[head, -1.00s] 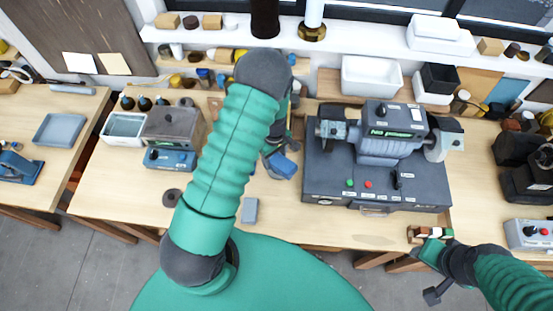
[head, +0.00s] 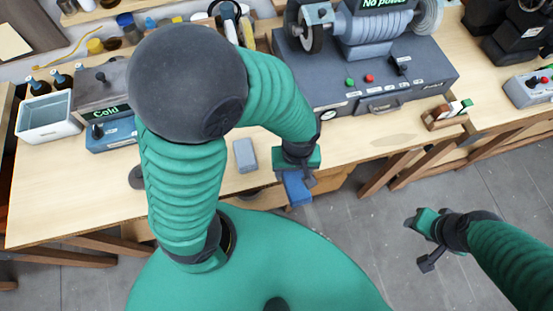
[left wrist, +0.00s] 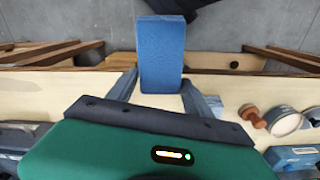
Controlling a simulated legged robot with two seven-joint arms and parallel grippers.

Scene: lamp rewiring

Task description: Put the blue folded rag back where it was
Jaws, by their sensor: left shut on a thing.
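The blue folded rag (head: 297,187) is held in my left gripper (head: 299,171), close to the bench's front edge in the head view. In the left wrist view the rag (left wrist: 162,55) is a flat blue block between the two fingers (left wrist: 160,88), its far part reaching past the bench edge over the floor. I cannot tell its height above the bench. My right gripper (head: 422,240) is in front of the bench, over the floor, clear of the bench objects; its fingers are too small to read.
A grey block (head: 245,155) lies on the workbench (head: 75,190), left of the rag. The grinder's dark base (head: 330,85) stands behind it. A wooden holder (head: 446,115) sits near the front edge on the right. A "Cold" station (head: 110,133) is at left. Bare bench surrounds the grey block.

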